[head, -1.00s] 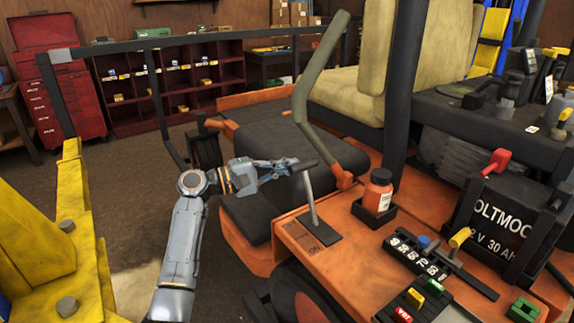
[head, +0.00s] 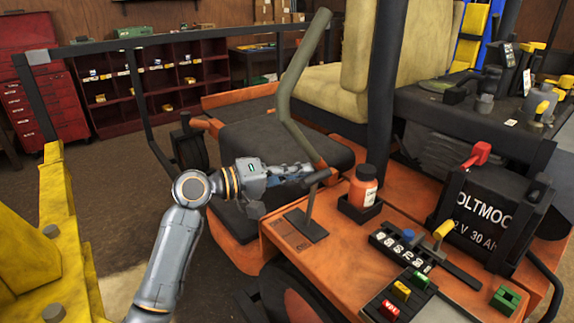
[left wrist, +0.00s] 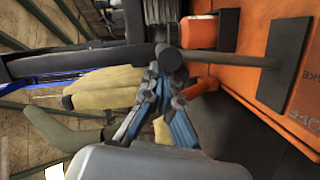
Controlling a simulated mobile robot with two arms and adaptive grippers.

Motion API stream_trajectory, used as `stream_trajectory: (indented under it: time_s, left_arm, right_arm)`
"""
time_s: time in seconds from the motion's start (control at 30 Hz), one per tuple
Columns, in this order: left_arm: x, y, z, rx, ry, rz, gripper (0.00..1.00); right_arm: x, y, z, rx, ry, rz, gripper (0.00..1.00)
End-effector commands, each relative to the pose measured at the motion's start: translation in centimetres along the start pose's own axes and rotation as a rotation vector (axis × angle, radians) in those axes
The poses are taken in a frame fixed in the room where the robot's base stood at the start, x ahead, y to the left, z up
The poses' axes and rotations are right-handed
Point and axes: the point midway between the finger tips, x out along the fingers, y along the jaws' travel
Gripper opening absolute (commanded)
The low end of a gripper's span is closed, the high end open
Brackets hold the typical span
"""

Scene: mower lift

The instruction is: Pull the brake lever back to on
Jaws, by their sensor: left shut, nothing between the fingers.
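The brake lever (head: 310,203) has a grey shaft and a dark knob and rises from a dark plate on the orange mower deck (head: 281,237). It leans slightly right in the head view. OFF/ON lettering lies beside the plate, too blurred to read well now. My left gripper (head: 302,171) is shut and empty, with its fingertips at the left of the knob. In the left wrist view the lever (left wrist: 230,60) runs from its plate to the knob, just beyond the fingertips (left wrist: 167,88). I cannot tell whether they touch. My right gripper is out of view.
An orange bottle (head: 363,186) stands in a black holder right of the lever. A curved green-grey armrest bar (head: 290,95) and dark post (head: 384,90) rise close behind. The battery (head: 490,215) is farther right. A yellow frame (head: 60,215) stands left.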

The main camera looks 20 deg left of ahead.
Motion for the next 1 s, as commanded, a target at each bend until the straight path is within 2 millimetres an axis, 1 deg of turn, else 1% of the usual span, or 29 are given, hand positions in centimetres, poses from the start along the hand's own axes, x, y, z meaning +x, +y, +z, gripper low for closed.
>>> stream_trajectory:
  time_s: [0.03, 0.2, 0.4, 0.6, 1.0]
  left_arm:
    - [0.1, 0.3, 0.7, 0.036, -0.001, -0.010, 0.00]
    - [0.6, 0.8, 2.5, 0.138, -0.001, -0.035, 0.00]
    - [0.9, 1.1, 3.8, 0.220, 0.001, -0.055, 0.00]
    - [1.1, 1.1, 4.5, 0.253, 0.000, -0.065, 0.00]
    - [1.2, 0.8, 4.9, 0.256, -0.009, -0.069, 0.00]
  right_arm:
    - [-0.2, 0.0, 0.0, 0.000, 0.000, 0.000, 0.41]
    - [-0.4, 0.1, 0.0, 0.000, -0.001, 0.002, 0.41]
    - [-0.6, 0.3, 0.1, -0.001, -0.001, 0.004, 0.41]
    - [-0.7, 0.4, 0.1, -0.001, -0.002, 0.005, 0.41]
    - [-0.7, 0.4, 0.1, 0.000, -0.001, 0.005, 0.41]
